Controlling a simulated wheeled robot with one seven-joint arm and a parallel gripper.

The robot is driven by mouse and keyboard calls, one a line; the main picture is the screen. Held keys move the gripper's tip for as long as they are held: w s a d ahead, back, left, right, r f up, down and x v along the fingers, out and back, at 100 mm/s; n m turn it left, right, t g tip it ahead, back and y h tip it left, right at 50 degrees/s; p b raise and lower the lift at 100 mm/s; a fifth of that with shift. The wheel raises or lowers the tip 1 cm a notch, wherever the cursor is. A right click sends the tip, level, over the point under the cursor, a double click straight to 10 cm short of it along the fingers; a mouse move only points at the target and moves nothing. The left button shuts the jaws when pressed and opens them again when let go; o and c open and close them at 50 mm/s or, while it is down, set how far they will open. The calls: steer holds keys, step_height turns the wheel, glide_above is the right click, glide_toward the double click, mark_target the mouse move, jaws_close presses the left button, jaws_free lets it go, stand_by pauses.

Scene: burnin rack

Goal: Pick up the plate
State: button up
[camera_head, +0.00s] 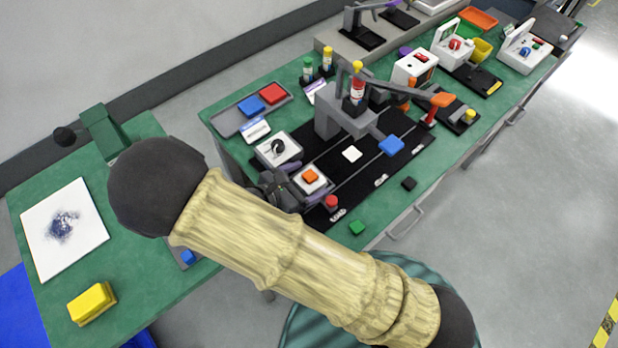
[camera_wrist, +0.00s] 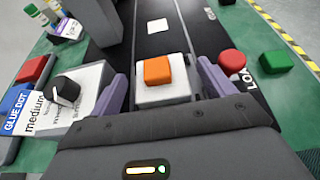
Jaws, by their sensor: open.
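A thin white square plate (camera_head: 352,153) lies on the black lane of the bench; it also shows ahead of my gripper in the wrist view (camera_wrist: 158,25). Nearer, a white square block (camera_wrist: 163,93) carries an orange square piece (camera_wrist: 157,71), which also shows in the head view (camera_head: 310,176). I cannot tell which white piece the task calls the plate. My gripper (camera_wrist: 163,84) is open. Its purple fingers stand on either side of the white block, with visible gaps. Whether they are low enough to flank it fully is unclear.
Left of the gripper is a box with a black dial (camera_wrist: 64,90). A red button (camera_wrist: 232,63) and a green block (camera_wrist: 276,62) lie right.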

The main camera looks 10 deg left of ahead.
mark_target(305, 182)
stand_by(0.5)
steer(key=c, duration=1.1)
steer(key=shift+r, duration=0.1)
step_height(305, 182, up, 10)
steer(key=shift+f, duration=0.1)
